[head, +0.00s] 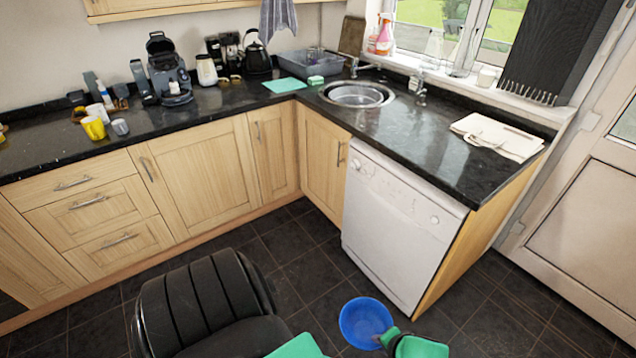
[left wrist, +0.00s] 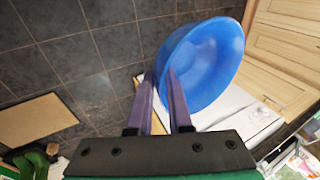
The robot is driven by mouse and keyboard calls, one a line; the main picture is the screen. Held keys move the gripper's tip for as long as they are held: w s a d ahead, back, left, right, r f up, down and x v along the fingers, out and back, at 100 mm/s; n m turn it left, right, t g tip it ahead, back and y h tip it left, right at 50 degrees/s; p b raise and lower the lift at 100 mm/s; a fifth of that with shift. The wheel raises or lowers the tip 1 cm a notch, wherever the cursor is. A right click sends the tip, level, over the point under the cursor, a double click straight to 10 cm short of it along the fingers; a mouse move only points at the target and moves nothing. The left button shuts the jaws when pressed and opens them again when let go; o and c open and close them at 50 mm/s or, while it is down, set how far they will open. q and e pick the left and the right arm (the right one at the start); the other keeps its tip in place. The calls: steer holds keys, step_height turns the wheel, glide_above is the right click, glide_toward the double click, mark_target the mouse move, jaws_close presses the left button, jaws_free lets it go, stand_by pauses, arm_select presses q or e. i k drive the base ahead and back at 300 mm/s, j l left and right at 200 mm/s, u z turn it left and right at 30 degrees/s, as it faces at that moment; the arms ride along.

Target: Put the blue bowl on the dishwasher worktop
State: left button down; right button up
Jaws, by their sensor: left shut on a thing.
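The blue bowl (head: 365,322) shows at the bottom centre of the head view, in front of the white dishwasher (head: 395,225) and below worktop height. My left gripper (head: 390,338) is at the bowl's lower right edge. In the left wrist view the gripper's two fingers (left wrist: 162,78) are shut on the rim of the bowl (left wrist: 215,62), which is tilted in that picture. The dishwasher worktop (head: 440,158) is dark, glossy granite, with a bare stretch between the sink and a cream cloth-like item (head: 498,136). My right gripper does not show clearly.
A round sink (head: 357,95) and tap (head: 419,88) are set in the worktop left of the bare stretch. A teal mat (head: 284,85), coffee machine (head: 168,72) and yellow cup (head: 94,128) stand on the left counter. A pale door (head: 580,200) is at the right.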

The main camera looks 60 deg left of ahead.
mark_target(444, 156)
steer(key=i+u, duration=0.9)
steer(key=i+l+u, duration=0.2)
steer(key=u, duration=0.3)
steer(key=i+l, duration=0.05)
